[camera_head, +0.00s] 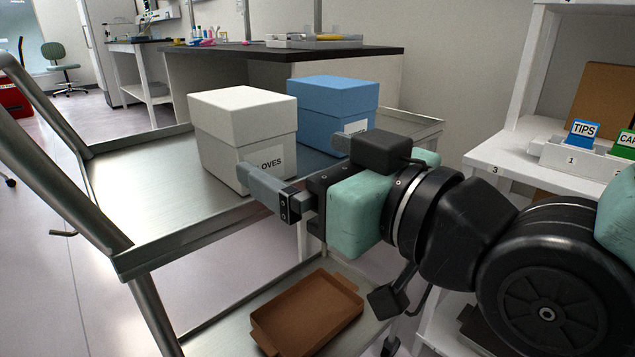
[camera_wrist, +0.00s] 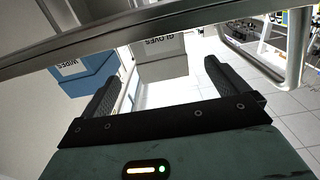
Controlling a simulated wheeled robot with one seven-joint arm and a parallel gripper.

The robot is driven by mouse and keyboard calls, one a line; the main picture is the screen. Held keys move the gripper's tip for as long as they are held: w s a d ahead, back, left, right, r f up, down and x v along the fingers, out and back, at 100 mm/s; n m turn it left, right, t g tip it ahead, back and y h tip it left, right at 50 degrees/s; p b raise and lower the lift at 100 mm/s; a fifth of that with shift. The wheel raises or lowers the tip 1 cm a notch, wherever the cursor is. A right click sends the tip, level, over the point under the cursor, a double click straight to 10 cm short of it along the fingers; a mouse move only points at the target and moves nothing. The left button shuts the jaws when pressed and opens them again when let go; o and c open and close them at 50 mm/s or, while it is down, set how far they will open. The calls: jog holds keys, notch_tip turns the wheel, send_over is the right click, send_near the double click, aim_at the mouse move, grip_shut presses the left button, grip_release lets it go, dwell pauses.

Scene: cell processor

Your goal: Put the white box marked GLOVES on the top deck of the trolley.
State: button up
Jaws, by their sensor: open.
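The white box marked GLOVES (camera_head: 235,118) stands upright on the top deck of the trolley (camera_head: 140,190), left of a blue box. Part of its label is hidden behind one finger of my gripper. My gripper (camera_head: 293,160) is open, at the front edge of the deck, with its fingers pointing toward the boxes. In the wrist view the white box (camera_wrist: 160,66) appears upside down, beyond and between the open fingertips. Nothing is held between the fingers, and the box looks apart from them.
The blue box (camera_head: 333,100) stands close to the white box; the wrist view shows its WIPES label. A brown tray (camera_head: 305,312) lies on the trolley's lower deck. White shelves (camera_head: 510,158) with labelled bins stand at right. The deck's left part is clear.

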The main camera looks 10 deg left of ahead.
jog(key=s+d+f+m+g+h, duration=0.1)
jog(key=d+f+g+h, duration=0.25)
jog(key=f, duration=0.35)
jog(key=s+d+f+g+h, duration=0.15)
jog(key=d+f+h, duration=0.25)
jog(key=f, duration=0.4)
jog(key=s+d+f+g+h, duration=0.2)
jog(key=s+d+g, duration=0.1)
jog(key=d, duration=0.2)
jog(key=s+d+f+m+g+h, duration=0.1)
jog(key=s+d+f+g+h, duration=0.1)
jog(key=d, duration=0.4)
jog(key=shift+s+d+f+g+h, duration=0.15)
jog(key=shift+s+f+g+h, duration=0.2)
jog(key=shift+s+g+h, duration=0.65)
jog(key=shift+s, duration=0.1)
